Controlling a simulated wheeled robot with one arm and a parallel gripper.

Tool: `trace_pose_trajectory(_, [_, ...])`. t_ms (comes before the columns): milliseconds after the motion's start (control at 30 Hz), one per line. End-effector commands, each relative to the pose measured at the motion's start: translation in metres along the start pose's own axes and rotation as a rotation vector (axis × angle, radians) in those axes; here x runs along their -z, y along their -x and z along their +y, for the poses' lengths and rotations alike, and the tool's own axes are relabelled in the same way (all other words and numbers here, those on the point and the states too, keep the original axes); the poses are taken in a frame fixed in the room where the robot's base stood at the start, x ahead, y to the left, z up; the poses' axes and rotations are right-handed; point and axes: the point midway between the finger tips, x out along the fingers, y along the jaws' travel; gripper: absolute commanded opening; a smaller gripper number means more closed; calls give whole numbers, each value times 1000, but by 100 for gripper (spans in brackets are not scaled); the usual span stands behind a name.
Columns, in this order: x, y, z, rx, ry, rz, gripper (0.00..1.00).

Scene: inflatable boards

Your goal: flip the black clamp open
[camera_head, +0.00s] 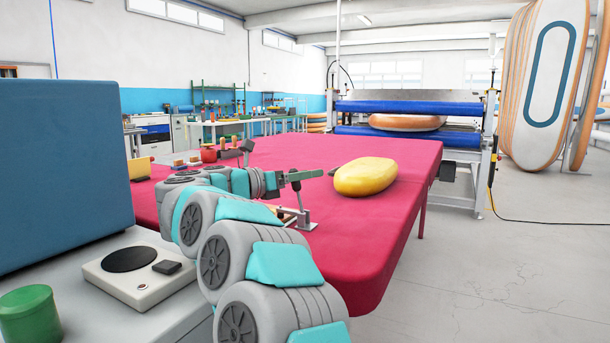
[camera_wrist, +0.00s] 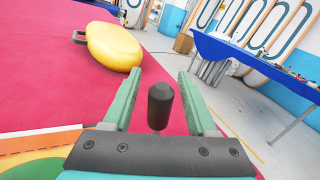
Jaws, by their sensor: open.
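The black clamp handle (camera_wrist: 160,106) stands up between the two green fingers of my gripper (camera_wrist: 158,78) in the wrist view. The fingers are open, one on each side of the handle, with a visible gap at both sides. The lower end of the handle is hidden behind the dark gripper body. In the head view my gripper (camera_head: 308,176) is low over the red table, above a small metal bracket (camera_head: 304,222) that seems to be part of the clamp. The rest of the clamp is hidden behind my arm there.
The red table (camera_head: 385,235) has a yellow rounded pad (camera_head: 365,177) right of my gripper. An orange, white and green piece (camera_wrist: 35,145) lies at lower left in the wrist view. A red pot (camera_head: 209,154) and small items stand behind my arm. A blue box (camera_head: 65,175) stands left.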

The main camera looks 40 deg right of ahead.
Motion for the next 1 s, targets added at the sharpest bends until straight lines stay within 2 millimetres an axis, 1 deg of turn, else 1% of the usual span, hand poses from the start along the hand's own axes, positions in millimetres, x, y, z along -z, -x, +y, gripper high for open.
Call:
trace_pose_trajectory(33, [0, 0, 0, 0, 0, 0, 58])
trace_pose_trajectory(67, [0, 0, 0, 0, 0, 0, 55])
trace_pose_trajectory(533, [0, 0, 0, 0, 0, 0, 2])
trace_pose_trajectory(567, [0, 0, 0, 0, 0, 0, 0])
trace_pose_trajectory(1000, [0, 0, 0, -1, 0, 0, 0])
